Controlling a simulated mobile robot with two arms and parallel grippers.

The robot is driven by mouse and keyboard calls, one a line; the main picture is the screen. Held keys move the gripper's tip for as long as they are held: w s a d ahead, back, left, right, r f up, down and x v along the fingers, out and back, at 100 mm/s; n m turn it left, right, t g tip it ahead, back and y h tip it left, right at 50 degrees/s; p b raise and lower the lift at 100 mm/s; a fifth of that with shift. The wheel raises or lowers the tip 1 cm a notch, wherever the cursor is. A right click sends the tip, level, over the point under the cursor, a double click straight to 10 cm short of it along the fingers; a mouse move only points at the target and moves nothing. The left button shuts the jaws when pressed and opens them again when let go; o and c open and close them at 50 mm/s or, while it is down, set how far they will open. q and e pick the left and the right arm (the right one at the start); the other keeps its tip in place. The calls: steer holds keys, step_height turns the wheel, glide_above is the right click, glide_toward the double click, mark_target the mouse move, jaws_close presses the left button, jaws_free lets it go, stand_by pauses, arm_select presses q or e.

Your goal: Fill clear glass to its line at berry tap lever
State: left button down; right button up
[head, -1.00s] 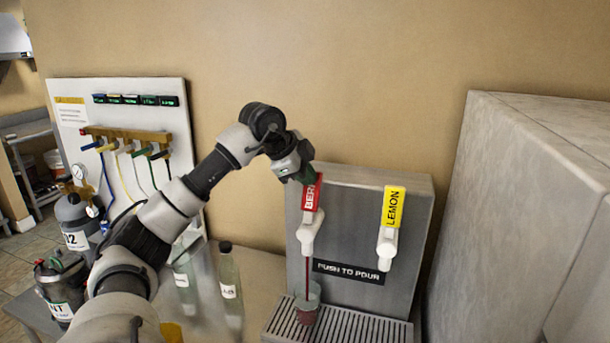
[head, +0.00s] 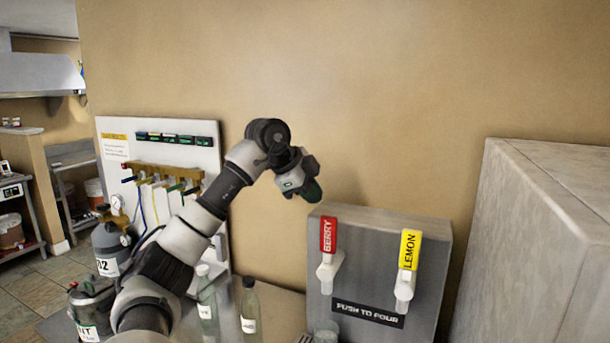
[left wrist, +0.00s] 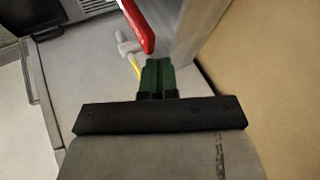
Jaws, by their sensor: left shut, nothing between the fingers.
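The berry tap lever (head: 328,236) has a red BERRY label and stands upright above its white tap on the grey dispenser (head: 378,250). The red lever (left wrist: 140,28) also shows in the left wrist view, just ahead of the fingers. My left gripper (head: 312,192) is shut and empty, above and left of the lever and apart from it; its green fingertips (left wrist: 157,70) are together in the left wrist view. The clear glass (head: 326,330) stands under the berry tap, cut off by the lower picture edge, so its level and line are hidden. No stream shows now. My right gripper is not in view.
The yellow lemon lever (head: 410,249) is right of the berry one. A large grey block (head: 545,240) stands at the right. Bottles (head: 249,308) stand left of the dispenser, and a white panel with coloured valves (head: 160,160) is behind my arm.

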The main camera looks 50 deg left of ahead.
arm_select(q)
steer(key=r, duration=0.1)
steer(key=s+r, duration=0.1)
steer(key=a+r, duration=0.1)
steer(key=r, duration=0.1)
steer(key=shift+s+r, duration=0.1)
steer(key=shift+s, duration=0.05)
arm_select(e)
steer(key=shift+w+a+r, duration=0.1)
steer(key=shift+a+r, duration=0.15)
arm_select(q)
steer(key=shift+s+d+r, duration=0.1)
steer(key=shift+d, duration=0.1)
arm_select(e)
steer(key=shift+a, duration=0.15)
